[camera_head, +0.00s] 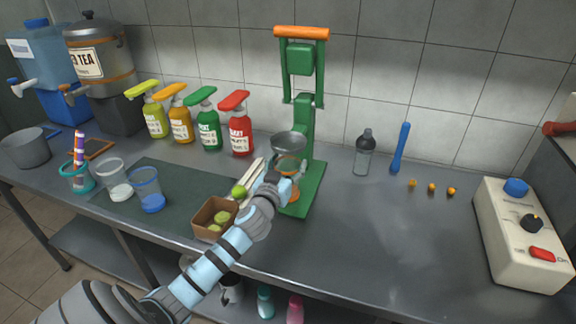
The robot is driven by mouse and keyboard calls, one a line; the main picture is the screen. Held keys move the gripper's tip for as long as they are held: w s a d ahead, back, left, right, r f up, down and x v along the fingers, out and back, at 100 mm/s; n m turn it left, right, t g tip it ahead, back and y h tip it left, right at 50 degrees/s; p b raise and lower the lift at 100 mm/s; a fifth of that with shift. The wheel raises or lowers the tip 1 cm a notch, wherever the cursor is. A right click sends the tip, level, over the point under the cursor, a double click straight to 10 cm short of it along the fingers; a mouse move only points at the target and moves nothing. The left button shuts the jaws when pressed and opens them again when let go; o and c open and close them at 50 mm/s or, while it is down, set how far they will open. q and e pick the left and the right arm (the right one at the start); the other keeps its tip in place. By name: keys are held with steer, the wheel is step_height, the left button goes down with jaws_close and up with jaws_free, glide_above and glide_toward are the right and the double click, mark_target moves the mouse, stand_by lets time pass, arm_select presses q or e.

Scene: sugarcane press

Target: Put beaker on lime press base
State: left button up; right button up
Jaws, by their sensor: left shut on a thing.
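The green lime press (306,140) stands upright at the middle of the counter, with an orange handle on top and a metal cup (290,144) at its front. Its green base (306,198) rests on the counter. My left gripper (287,181) is at the front of the press, below the metal cup, shut on a clear beaker with an orange tint (291,164). The beaker looks upright over the base, partly hidden by my gripper. I cannot tell whether it touches the base. My right gripper is out of view.
Two other beakers, clear (114,172) and blue (146,181), stand on the dark mat at left. Several pump bottles line the back. A bottle (364,155) stands right of the press.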

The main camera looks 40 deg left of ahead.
arm_select(q)
steer(key=shift+f, duration=0.1)
steer(key=o, duration=1.3)
steer(key=shift+r, duration=0.2)
steer(key=v, duration=1.2)
